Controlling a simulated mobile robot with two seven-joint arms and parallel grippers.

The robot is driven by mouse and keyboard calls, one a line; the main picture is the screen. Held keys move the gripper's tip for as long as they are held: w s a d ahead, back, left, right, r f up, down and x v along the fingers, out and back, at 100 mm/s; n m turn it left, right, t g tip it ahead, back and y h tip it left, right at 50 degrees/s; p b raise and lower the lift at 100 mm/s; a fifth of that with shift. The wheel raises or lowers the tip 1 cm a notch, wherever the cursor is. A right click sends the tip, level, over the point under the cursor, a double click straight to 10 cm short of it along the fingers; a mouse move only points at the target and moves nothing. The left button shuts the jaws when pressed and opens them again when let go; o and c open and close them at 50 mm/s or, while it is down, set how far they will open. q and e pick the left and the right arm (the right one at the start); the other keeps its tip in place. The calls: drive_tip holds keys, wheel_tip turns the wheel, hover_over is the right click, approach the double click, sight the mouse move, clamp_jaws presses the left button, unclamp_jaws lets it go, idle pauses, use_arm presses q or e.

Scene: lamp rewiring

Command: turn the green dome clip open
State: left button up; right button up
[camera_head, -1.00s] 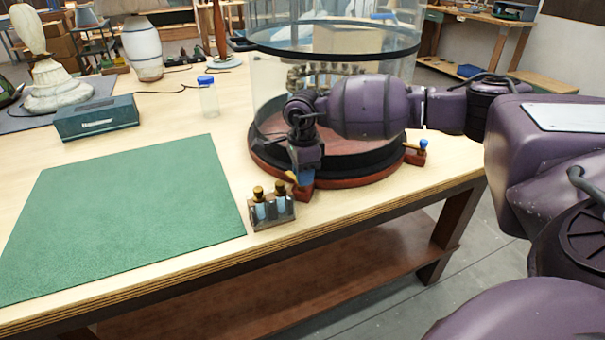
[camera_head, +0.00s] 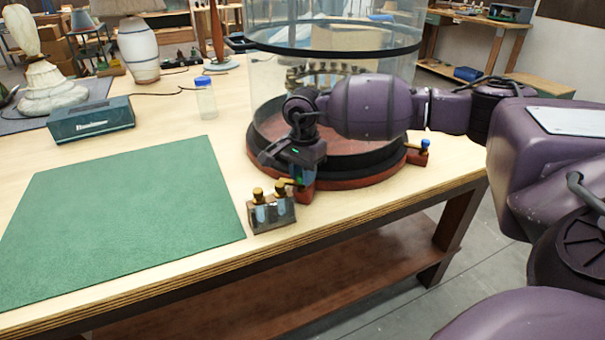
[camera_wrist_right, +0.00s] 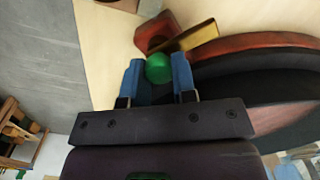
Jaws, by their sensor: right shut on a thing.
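The green dome clip has a round green knob (camera_wrist_right: 158,68) and a gold lever (camera_wrist_right: 195,37) beside a red-brown foot of the dome's base. My right gripper (camera_wrist_right: 158,75) is shut on the green knob, a blue-tipped finger on either side of it. In the head view my right gripper (camera_head: 300,174) hangs at the front foot of the base and covers most of the clip. The large clear dome (camera_head: 335,80) stands in its dark and red-brown round base (camera_head: 335,180). My left gripper is out of view.
A blue-knobbed clip (camera_head: 425,146) sits at the base's right. A green mat (camera_head: 125,215) lies to the left, clear. A blue-capped jar (camera_head: 206,98) stands behind it.

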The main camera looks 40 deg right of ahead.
drive_tip(key=shift+r, duration=0.1)
idle(0.3)
drive_tip(key=o, duration=0.9)
wheel_tip(320, 180, up, 9)
drive_tip(key=shift+r+p, duration=0.1)
drive_tip(key=shift+p, duration=0.4)
drive_tip(key=shift+r, duration=0.75)
